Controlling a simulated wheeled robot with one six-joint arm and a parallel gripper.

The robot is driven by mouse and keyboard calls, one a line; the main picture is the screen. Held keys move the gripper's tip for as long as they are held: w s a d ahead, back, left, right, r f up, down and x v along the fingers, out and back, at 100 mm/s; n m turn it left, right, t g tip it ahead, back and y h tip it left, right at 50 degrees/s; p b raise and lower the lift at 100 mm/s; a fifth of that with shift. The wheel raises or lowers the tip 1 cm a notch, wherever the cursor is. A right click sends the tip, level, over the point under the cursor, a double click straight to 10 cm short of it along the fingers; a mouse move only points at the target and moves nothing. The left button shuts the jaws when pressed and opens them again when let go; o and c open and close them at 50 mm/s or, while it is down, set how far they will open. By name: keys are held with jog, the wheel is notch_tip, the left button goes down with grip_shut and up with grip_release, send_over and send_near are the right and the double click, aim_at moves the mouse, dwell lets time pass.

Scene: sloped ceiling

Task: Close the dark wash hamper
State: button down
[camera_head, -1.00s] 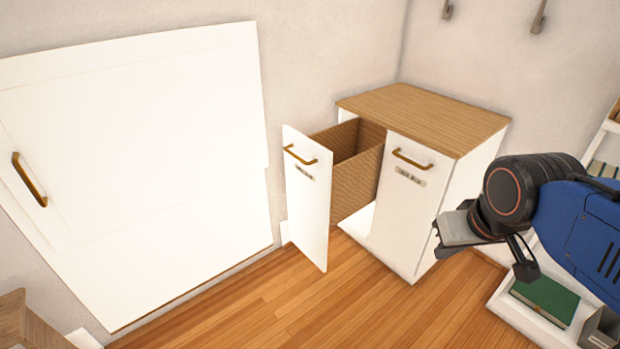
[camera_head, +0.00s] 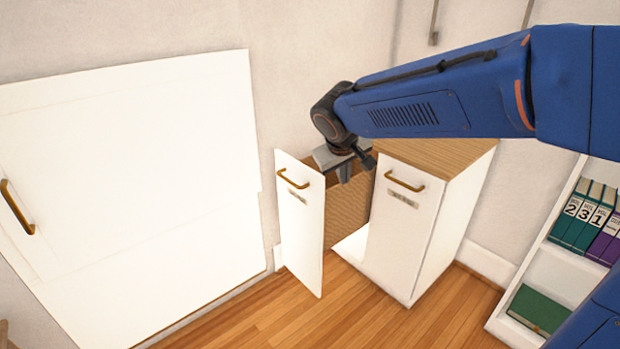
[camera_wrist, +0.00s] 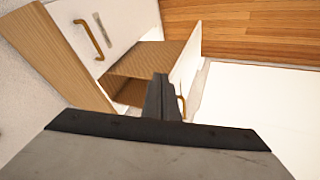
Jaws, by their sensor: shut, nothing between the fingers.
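The white cabinet with a wooden top (camera_head: 440,155) stands in the corner and has two hamper fronts. The left hamper is pulled out; its white front (camera_head: 300,225) has a brass handle (camera_head: 293,180) and a small label, and its brown woven basket (camera_head: 348,205) shows behind. The right hamper front (camera_head: 402,240) is shut, with its own brass handle. My gripper (camera_head: 344,173) is shut and empty, above the open basket behind the pulled-out front. In the wrist view the shut fingers (camera_wrist: 162,98) overlap the basket (camera_wrist: 150,62). Whether they touch it I cannot tell. The labels are unreadable.
A large white panel door (camera_head: 130,190) with a brass handle leans or stands at the left wall. A white shelf (camera_head: 560,265) with binders and a green book is at the right. Wooden floor (camera_head: 350,305) is clear in front of the cabinet.

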jog(key=w+a+f+n+t, duration=0.1)
jog(key=w+a+f+n, duration=0.1)
jog(key=w+a, duration=0.85)
send_near(312, 182)
notch_tip(312, 182, down, 3)
jog(key=a, duration=0.3)
jog(key=shift+w+d+f, duration=0.2)
jog(key=shift+w+d, duration=0.4)
jog(key=shift+d, duration=0.3)
jog(key=shift+w+d+f, duration=0.15)
jog(key=shift+w+d, duration=0.4)
jog(key=shift+d, duration=0.35)
jog(key=shift+d, duration=0.1)
jog(key=w+d, duration=0.7)
jog(key=d, duration=0.3)
jog(key=w+d, duration=0.8)
jog(key=d, duration=0.3)
